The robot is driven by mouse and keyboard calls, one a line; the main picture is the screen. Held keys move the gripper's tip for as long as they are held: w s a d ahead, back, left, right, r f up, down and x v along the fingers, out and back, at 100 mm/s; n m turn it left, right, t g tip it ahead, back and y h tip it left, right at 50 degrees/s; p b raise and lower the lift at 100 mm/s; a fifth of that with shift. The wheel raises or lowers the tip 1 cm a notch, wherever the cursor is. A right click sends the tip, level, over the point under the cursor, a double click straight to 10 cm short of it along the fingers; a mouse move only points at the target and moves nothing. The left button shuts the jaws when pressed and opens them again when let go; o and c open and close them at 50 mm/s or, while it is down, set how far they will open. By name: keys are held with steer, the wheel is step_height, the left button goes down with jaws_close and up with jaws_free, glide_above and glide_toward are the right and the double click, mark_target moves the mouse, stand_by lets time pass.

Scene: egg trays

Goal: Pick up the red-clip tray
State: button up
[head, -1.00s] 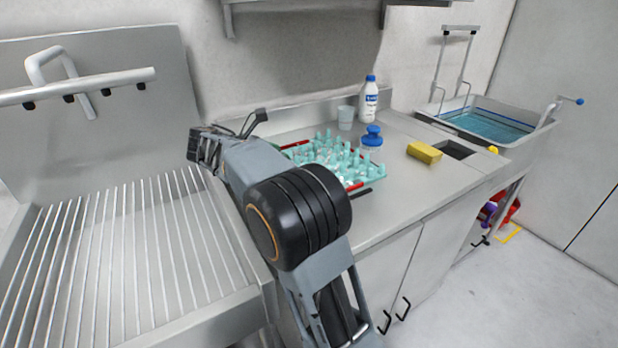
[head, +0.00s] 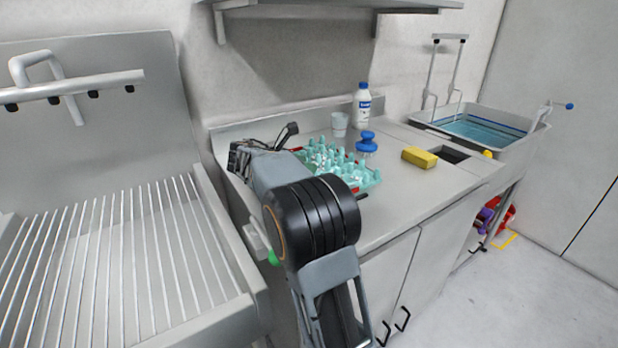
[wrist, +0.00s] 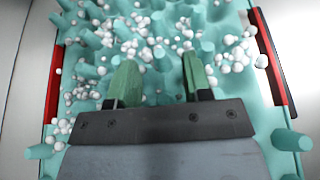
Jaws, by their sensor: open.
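The red-clip tray (head: 366,178) is a teal tray with upright pegs, lying on the steel counter. In the wrist view the tray (wrist: 290,125) fills most of the picture, with many small white balls among its pegs. A red clip (wrist: 53,85) runs along its left edge and another red clip (wrist: 269,57) along its right edge. My gripper (wrist: 158,78) is over the tray between the two clips, its green fingers apart with nothing held between them. In the head view my arm hides the gripper and the near left part of the tray.
A blue-topped object (head: 366,142), a cup (head: 339,124) and a white bottle (head: 362,106) stand behind the tray. A yellow sponge (head: 419,157) lies to the right, near a dark opening (head: 449,154). A ribbed steel drainer (head: 120,260) is at left. The counter's front right is clear.

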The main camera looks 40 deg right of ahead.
steer(key=x, duration=0.2)
steer(key=shift+d+f, duration=0.2)
steer(key=shift+d, duration=0.15)
jaws_close()
